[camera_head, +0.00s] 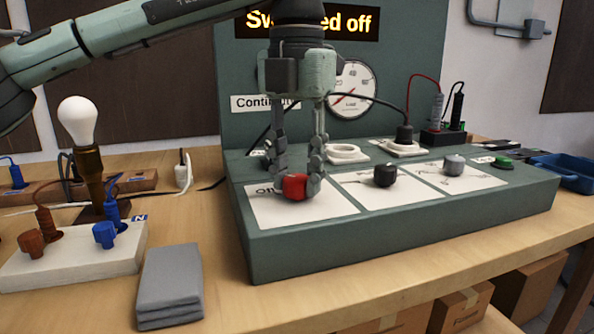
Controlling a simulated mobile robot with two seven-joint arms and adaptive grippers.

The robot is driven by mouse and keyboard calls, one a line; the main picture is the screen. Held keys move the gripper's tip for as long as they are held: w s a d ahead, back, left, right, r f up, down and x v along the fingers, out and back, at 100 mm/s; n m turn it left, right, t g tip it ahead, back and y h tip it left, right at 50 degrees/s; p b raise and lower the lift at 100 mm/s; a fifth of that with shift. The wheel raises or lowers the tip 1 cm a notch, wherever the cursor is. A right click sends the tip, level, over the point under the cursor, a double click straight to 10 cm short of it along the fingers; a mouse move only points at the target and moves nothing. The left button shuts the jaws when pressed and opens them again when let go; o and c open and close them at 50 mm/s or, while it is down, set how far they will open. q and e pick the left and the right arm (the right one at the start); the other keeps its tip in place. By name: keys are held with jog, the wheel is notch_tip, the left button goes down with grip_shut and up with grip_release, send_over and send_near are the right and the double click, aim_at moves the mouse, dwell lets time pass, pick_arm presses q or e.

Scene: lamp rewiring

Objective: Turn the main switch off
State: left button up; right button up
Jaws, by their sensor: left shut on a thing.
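The main switch is a red knob (294,187) on a white plate (320,207) at the left front of the green console (400,226). Lettering that seems to read "Off" shows on the plate just left of the knob. My left gripper (297,182) points straight down and its fingers are shut on the red knob, one on each side. The display (350,20) at the top reads "Sw... ed off", its middle hidden by my wrist. My right gripper is not in view.
Black (385,175) and grey (454,164) knobs sit right of the red one. A round meter (352,90) stands behind. At left are a lamp bulb (77,122), a white terminal block (75,262) with plugs, and a folded grey cloth (170,284). A blue tray (570,172) lies right.

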aim_at(297, 178)
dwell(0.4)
pick_arm(q)
jog(key=o, duration=1.2)
jog(key=shift+c, duration=0.2)
jog(key=shift+r, duration=0.1)
notch_tip(297, 178, up, 12)
